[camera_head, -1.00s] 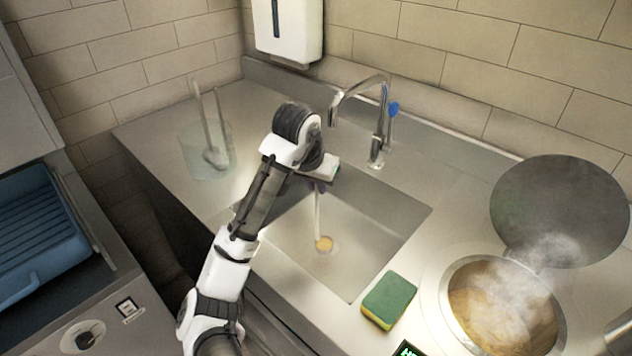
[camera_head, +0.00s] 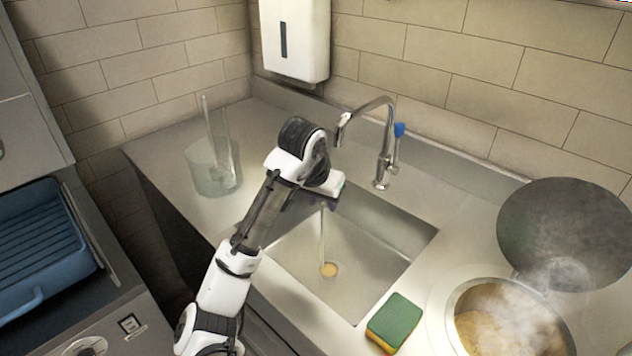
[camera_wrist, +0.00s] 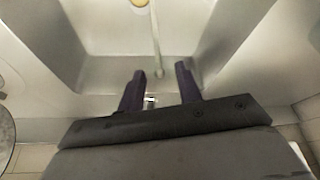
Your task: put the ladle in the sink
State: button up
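The ladle seems to be the thin pale rod (camera_head: 322,235) in the sink, with a round tan spot at its lower end; I cannot tell whether that spot is its bowl or the drain. The steel sink (camera_head: 385,235) lies in the middle of the counter. My gripper (camera_wrist: 158,78) is over the sink's edge, its two dark fingers apart. In the wrist view the rod (camera_wrist: 155,40) runs into the sink, and its near end shows near the gap between the fingertips. No finger visibly presses on it. In the head view my wrist mostly hides the fingers.
A glass jar (camera_head: 213,178) with upright utensils stands left of the sink. The tap (camera_head: 385,150) rises behind it. A green and yellow sponge (camera_head: 394,322) lies at its right front. A steaming pot (camera_head: 510,320) and a dark round lid (camera_head: 560,235) are further right.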

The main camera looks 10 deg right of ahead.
jog(key=v, duration=1.1)
jog(key=shift+b, duration=0.35)
jog(key=shift+s+r, duration=0.1)
